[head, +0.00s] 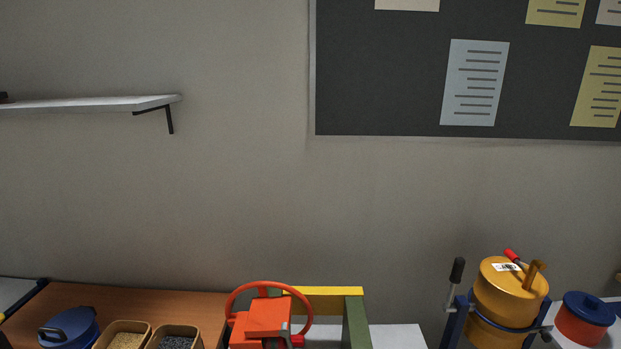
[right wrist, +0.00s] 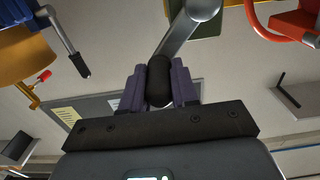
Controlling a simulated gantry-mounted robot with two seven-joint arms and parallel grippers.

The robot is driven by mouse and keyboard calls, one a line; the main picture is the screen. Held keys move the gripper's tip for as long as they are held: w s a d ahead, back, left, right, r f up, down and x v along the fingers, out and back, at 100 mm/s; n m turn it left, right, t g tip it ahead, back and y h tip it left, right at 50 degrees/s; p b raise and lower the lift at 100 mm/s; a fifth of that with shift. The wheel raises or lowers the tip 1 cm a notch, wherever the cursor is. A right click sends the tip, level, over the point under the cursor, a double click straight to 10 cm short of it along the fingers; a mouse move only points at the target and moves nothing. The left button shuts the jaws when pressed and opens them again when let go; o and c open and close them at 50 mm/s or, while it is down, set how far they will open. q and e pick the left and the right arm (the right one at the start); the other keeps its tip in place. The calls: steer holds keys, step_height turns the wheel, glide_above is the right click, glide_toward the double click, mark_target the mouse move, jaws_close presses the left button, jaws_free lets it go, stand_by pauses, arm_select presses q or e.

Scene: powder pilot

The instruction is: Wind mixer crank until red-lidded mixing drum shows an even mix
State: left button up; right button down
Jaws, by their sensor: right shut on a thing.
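In the right wrist view my right gripper (right wrist: 160,84) is shut on the black knob (right wrist: 159,72) of the mixer crank. The crank's grey arm (right wrist: 180,35) runs from the knob to a round hub beside a green part. In the head view the green frame (head: 355,325) with a yellow crossbar (head: 320,292) stands at the bottom middle. A red ring and block (head: 268,315) stand by it; I cannot tell whether they belong to the drum's lid. The drum's body and the mix are not visible. Neither gripper shows in the head view.
A yellow drum (head: 495,300) in a blue stand, with its own black-handled crank (head: 456,272), stands on the right. A red pot with a blue lid (head: 587,310) is beside it.

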steer(key=a, duration=0.2)
steer(key=a+r+p, duration=0.1)
steer(key=a, duration=0.1)
steer(key=shift+a, duration=0.35)
steer(key=c, duration=1)
jaws_free()
steer(key=shift+a+f, duration=0.1)
steer(key=shift+a, duration=0.15)
steer(key=s+p, duration=0.5)
steer(key=s, duration=0.2)
steer(key=shift+d+r, duration=0.25)
steer(key=shift+d, duration=0.15)
